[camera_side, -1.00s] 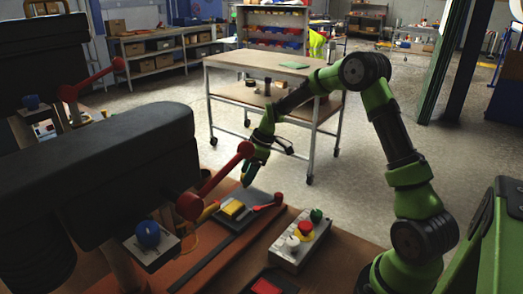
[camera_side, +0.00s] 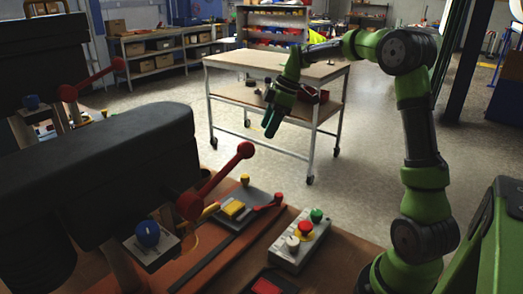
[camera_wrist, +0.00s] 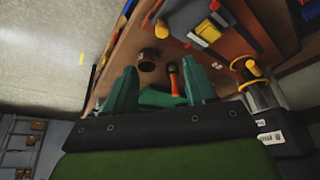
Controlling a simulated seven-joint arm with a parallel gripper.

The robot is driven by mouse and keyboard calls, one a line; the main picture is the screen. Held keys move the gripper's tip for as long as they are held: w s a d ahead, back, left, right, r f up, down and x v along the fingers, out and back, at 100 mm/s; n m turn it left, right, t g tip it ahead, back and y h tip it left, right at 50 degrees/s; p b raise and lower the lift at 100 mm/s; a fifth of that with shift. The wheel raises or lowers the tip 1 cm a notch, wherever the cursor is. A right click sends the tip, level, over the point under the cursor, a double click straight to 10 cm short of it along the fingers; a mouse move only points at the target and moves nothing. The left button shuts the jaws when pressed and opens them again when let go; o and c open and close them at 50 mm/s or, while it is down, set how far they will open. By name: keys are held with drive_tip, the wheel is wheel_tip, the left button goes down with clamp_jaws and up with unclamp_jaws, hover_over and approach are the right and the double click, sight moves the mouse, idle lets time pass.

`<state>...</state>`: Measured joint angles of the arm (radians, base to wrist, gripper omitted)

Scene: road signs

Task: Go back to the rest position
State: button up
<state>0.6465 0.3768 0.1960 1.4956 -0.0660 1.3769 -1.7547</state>
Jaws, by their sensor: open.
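My gripper (camera_side: 272,122) hangs in the air in the side view, well above the bench and in front of the wheeled cart. Its fingers point down and it holds nothing. In the wrist view the two green fingers of my gripper (camera_wrist: 155,95) stand apart. Beyond them show the wooden bench top (camera_wrist: 130,65), a round dark cup-like thing (camera_wrist: 147,60) and an orange-handled object (camera_wrist: 173,78), partly hidden by the fingers.
On the bench are a control box (camera_side: 300,240) with red, green and white knobs, and a grey plate with a yellow block (camera_side: 233,208). A red lever (camera_side: 222,175) rises at the left. The wheeled cart (camera_side: 275,65) stands behind. Open floor (camera_side: 370,160) lies between.

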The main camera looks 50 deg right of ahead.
idle(0.3)
drive_tip(key=s+a+r+m+t, duration=0.1)
drive_tip(key=s+a+m+t, duration=0.1)
drive_tip(key=s+a+m, duration=0.4)
drive_tip(key=s+a+r+m+t+h, duration=0.1)
drive_tip(key=s+a+r+m+t, duration=0.1)
drive_tip(key=s+a+m, duration=0.5)
drive_tip(key=s+a, duration=0.6)
drive_tip(key=s, duration=0.1)
drive_tip(key=shift+s, duration=0.4)
drive_tip(key=shift+a, duration=0.1)
drive_tip(key=shift+c, duration=0.3)
